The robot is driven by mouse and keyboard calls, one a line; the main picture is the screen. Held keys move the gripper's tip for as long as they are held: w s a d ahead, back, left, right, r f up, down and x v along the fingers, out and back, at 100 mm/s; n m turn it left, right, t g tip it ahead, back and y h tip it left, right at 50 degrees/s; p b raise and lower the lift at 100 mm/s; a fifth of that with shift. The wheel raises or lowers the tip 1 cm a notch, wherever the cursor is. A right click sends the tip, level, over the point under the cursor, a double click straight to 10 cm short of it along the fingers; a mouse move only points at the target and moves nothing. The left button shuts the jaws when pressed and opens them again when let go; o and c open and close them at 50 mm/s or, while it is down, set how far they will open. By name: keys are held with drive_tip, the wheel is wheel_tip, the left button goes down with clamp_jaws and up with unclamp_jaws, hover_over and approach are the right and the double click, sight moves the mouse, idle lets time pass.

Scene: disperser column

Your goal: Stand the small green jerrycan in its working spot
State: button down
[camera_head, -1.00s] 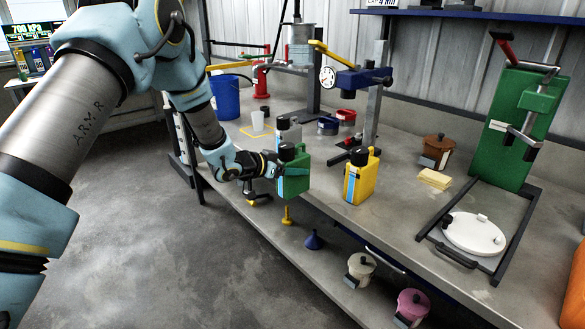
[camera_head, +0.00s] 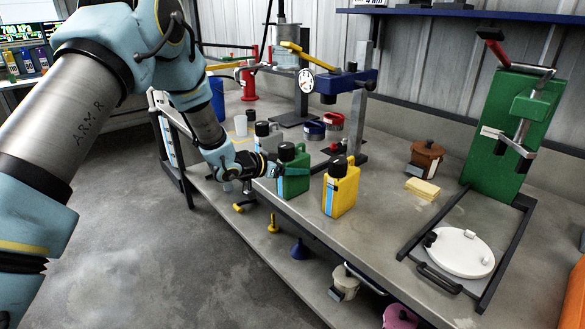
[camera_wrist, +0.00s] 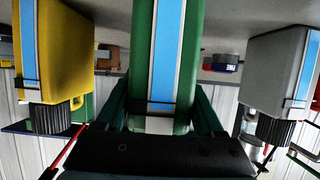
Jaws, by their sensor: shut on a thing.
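The small green jerrycan (camera_head: 293,171) has a black cap and a blue-and-white stripe. It is upright at the front edge of the workbench (camera_head: 385,222), between a yellow jerrycan (camera_head: 341,188) and a grey one (camera_head: 266,138). My gripper (camera_head: 273,167) is shut on the green jerrycan from the left. In the wrist view the green jerrycan (camera_wrist: 165,60) fills the middle between the fingers, with the yellow can (camera_wrist: 62,50) at left and the grey can (camera_wrist: 270,70) at right. I cannot tell whether its base touches the bench.
A blue press (camera_head: 345,80) with a gauge stands behind. Red and blue tins (camera_head: 333,121), a brown pot (camera_head: 426,157) and a yellow sponge (camera_head: 422,189) are on the bench. A white lid (camera_head: 460,253) lies in a black frame at right.

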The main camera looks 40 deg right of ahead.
sight(307, 160)
drive_tip(key=shift+r, duration=0.1)
drive_tip(key=shift+s+d, duration=0.15)
drive_tip(key=shift+d, duration=2.7)
drive_tip(key=shift+s+d, duration=0.1)
drive_tip(key=shift+d, duration=1.2)
drive_tip(key=shift+s+d+p, duration=0.15)
drive_tip(key=shift+d+p, duration=0.1)
drive_tip(key=shift+d, duration=1.6)
drive_tip(key=shift+s+d+p, duration=0.1)
drive_tip(key=shift+d+p, duration=0.15)
drive_tip(key=shift+d, duration=1.6)
drive_tip(key=shift+c, duration=2.3)
unclamp_jaws()
drive_tip(key=o, duration=0.4)
drive_tip(key=shift+o, duration=0.3)
